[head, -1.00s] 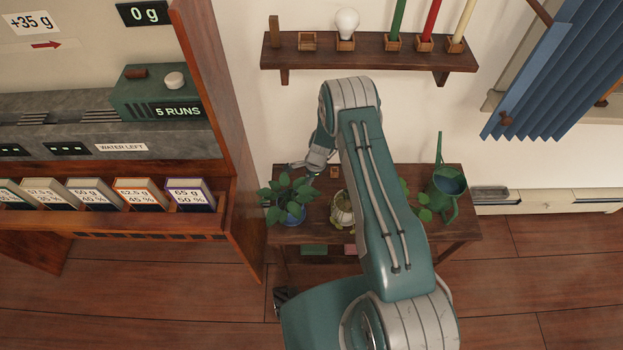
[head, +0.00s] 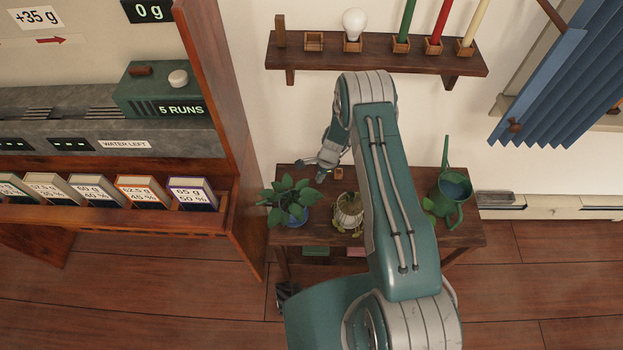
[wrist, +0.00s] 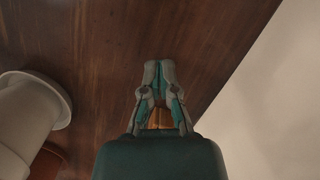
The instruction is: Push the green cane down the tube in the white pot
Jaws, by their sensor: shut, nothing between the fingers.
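A green cane (head: 407,20) stands upright in a small wooden holder on the wall shelf; its top is cut off by the picture edge. A whitish pot (head: 347,218) with a plant stands on the low dark table, partly behind my arm. I cannot make out a tube in it. My gripper (head: 303,164) is above the table's back left part, left of the pot and apart from it. In the wrist view my gripper (wrist: 158,66) is shut and empty over bare wood. Pale round shapes, perhaps a pot (wrist: 25,110), show at the left there.
The wall shelf (head: 370,52) also holds a bulb, a red cane (head: 440,20) and a cream one (head: 475,22). A blue-potted plant (head: 288,203) stands close below my gripper. A small wooden block (head: 339,173) and a green watering can (head: 449,195) are on the table.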

